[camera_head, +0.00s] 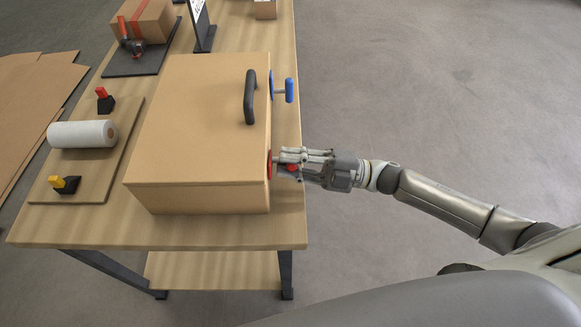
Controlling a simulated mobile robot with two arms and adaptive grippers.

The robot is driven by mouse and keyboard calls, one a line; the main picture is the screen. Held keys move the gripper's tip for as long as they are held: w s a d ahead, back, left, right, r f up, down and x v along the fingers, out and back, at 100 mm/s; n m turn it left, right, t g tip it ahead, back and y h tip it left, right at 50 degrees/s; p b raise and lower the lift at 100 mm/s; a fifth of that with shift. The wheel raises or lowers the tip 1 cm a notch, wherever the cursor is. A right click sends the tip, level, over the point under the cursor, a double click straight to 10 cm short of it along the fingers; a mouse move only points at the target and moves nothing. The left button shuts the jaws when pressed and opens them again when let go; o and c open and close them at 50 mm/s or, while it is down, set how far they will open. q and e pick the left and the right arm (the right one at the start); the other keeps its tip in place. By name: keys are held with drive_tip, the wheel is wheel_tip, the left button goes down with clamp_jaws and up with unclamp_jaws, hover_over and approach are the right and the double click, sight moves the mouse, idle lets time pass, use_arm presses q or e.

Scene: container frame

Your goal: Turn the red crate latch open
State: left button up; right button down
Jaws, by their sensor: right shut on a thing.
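The crate (195,140) is a large tan box on the wooden table, with a black handle (250,97) on its top near the right edge. The red latch (270,163) is on the crate's right side, near the front; most of it is hidden by my gripper. My right gripper (284,162) comes in from the right and is shut on the red latch. A blue latch (289,90) sticks out from the same side farther back. My left gripper is not in view.
The table (230,232) carries a board (95,185) with a white roll (82,134) and small red and yellow-topped black pieces. A cardboard box (143,20) and a tape tool (132,46) stand at the back left. The floor on the right is clear.

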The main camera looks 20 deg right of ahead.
drive_tip(key=n+b, duration=0.2)
drive_tip(key=n, duration=0.1)
drive_tip(key=n+g+b, duration=0.1)
drive_tip(key=b, duration=0.1)
drive_tip(key=shift+f+n+y, duration=0.25)
drive_tip(key=shift+n+y, duration=0.05)
drive_tip(key=shift+y, duration=0.1)
drive_tip(key=shift+r+n+g+b, duration=0.1)
drive_tip(key=shift+n+g+b, duration=0.2)
drive_tip(key=shift+n+b, duration=0.55)
drive_tip(key=c, duration=1.4)
unclamp_jaws()
drive_tip(key=shift+o, duration=0.4)
